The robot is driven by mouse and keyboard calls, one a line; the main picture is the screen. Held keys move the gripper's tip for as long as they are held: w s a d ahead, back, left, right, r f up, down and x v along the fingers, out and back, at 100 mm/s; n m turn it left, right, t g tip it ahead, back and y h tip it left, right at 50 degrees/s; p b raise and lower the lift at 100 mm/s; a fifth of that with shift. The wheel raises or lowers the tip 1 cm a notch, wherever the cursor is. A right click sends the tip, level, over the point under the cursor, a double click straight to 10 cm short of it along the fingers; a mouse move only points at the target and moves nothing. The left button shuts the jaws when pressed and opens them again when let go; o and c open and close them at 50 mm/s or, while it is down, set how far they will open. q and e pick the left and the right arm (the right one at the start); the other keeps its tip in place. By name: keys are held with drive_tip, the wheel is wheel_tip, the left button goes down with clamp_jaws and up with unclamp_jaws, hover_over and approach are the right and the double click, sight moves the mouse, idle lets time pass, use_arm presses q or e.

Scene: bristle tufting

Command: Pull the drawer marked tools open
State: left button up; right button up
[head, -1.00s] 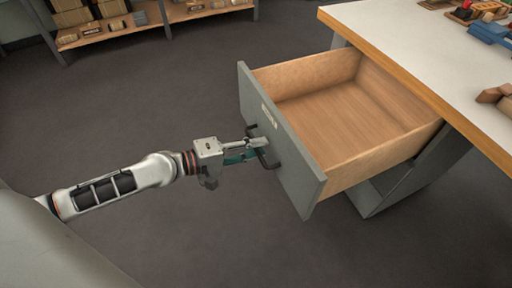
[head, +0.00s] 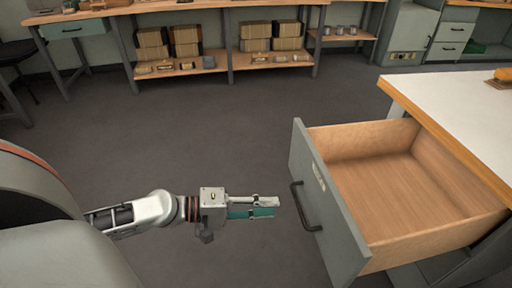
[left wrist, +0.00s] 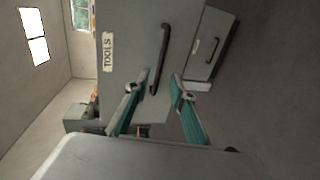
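The grey-fronted drawer (head: 325,205) stands pulled out from the workbench, and its wooden inside looks empty. Its dark bar handle (head: 304,207) is on the front, and the label (left wrist: 107,52) reads TOOLS in the left wrist view. My left gripper (head: 277,206) is just left of the handle in the head view, with a gap between them. In the left wrist view its two teal-padded fingers (left wrist: 160,82) are spread with nothing held, and the handle (left wrist: 165,45) shows beyond them. My right gripper is in neither view.
The workbench's white top (head: 455,110) with a wooden edge is above the drawer. A far shelf unit (head: 230,62) holds several stacks of boxes. Grey cabinets (head: 450,38) stand at the back right. The floor (head: 200,130) left of the drawer is clear.

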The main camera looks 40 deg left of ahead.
use_arm(q)
drive_tip(key=shift+v, duration=1.35)
